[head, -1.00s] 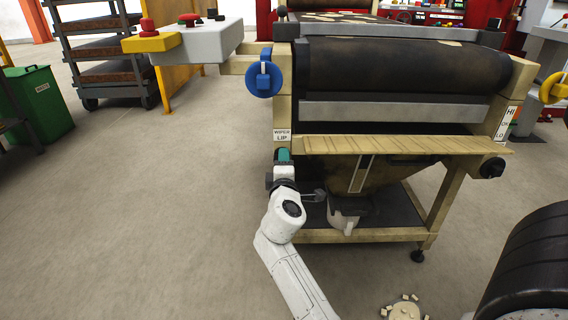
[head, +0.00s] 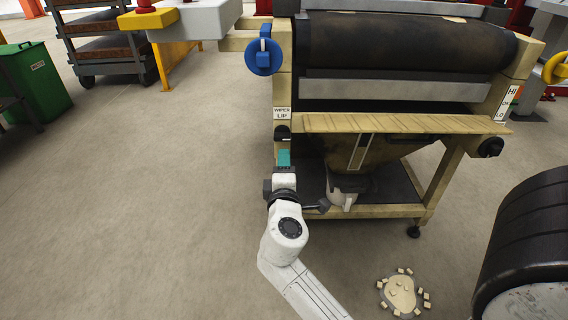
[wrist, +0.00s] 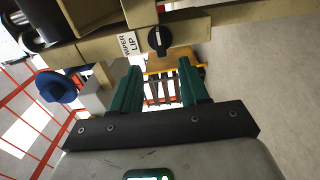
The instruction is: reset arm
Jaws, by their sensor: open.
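My arm reaches up from the bottom of the head view to my gripper (head: 284,157), just below the black wiper lip knob (head: 283,132) on the press's left post. In the wrist view, the two green fingers (wrist: 160,88) stand apart with nothing between them. The black knob (wrist: 159,41) is there beyond the fingertips, beside the "WIPER LIP" label (wrist: 128,43), clear of both fingers.
The press (head: 390,122) fills the upper middle, with a blue handwheel (head: 263,57) on its left. A white container (head: 341,190) stands on its lower shelf. A pale heap with bits (head: 400,292) lies on the floor near a black roller (head: 530,235). Floor at left is clear.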

